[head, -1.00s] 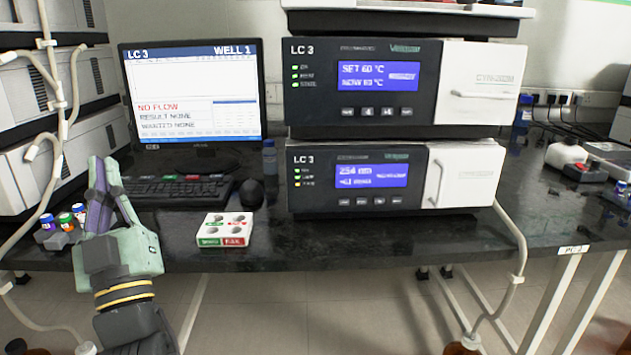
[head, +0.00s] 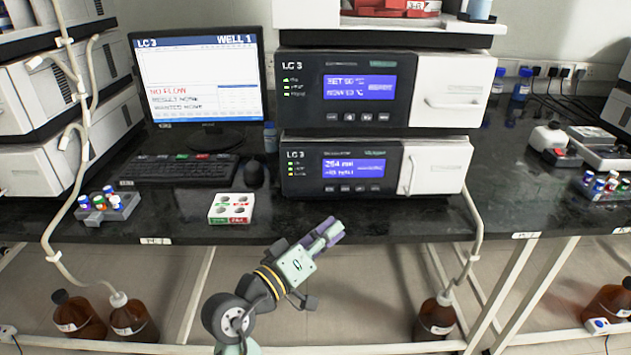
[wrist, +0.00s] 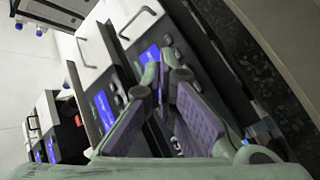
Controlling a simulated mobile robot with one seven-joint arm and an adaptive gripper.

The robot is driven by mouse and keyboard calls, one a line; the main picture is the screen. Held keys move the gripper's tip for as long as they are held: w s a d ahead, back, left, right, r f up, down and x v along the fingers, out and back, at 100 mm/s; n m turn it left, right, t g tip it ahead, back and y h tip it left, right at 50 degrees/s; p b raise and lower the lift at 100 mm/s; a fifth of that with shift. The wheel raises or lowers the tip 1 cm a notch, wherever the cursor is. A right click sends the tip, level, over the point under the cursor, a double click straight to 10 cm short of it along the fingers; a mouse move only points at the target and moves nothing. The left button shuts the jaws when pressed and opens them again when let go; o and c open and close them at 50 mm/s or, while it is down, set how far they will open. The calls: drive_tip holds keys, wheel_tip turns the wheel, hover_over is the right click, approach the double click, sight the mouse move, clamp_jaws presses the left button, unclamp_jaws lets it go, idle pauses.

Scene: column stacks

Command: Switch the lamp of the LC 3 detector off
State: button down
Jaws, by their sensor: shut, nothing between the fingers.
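The LC 3 detector (head: 300,188) is the lower unit of the LC 3 stack on the bench. Its blue screen (head: 354,167) reads about 254 nm, with small buttons (head: 360,188) below it and small status lights at its left. A white door with a handle (head: 437,168) is on its right. My gripper (head: 334,232) is shut and empty, in front of the bench edge and below the detector, apart from it. In the wrist view my gripper (wrist: 165,85) covers part of the stack's tilted front panels and buttons.
The upper LC 3 unit (head: 300,95) shows a temperature screen. A monitor (head: 200,80) showing NO FLOW, a keyboard (head: 180,169) and a white vial tray (head: 231,208) are at left. Brown bottles (head: 436,318) stand below the bench. The bench front before the detector is clear.

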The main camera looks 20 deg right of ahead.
sight(330, 188)
drive_tip(key=shift+s+d+f+g, duration=0.1)
drive_tip(key=shift+s+d+g, duration=0.1)
drive_tip(key=shift+s+g, duration=0.1)
drive_tip(key=shift+w+d, duration=0.4)
drive_tip(key=shift+w, duration=1.05)
drive_tip(key=shift+w+d, duration=0.4)
drive_tip(key=shift+w, duration=1)
drive_tip(key=shift+w+d, duration=0.4)
drive_tip(key=shift+w, duration=1.05)
drive_tip(key=shift+w, duration=0.15)
drive_tip(key=shift+w+d, duration=0.1)
drive_tip(key=shift+w, duration=0.15)
drive_tip(key=shift+w+d, duration=0.1)
drive_tip(key=shift+w, duration=0.3)
drive_tip(key=shift+s+a, duration=0.25)
drive_tip(key=shift+s, duration=0.55)
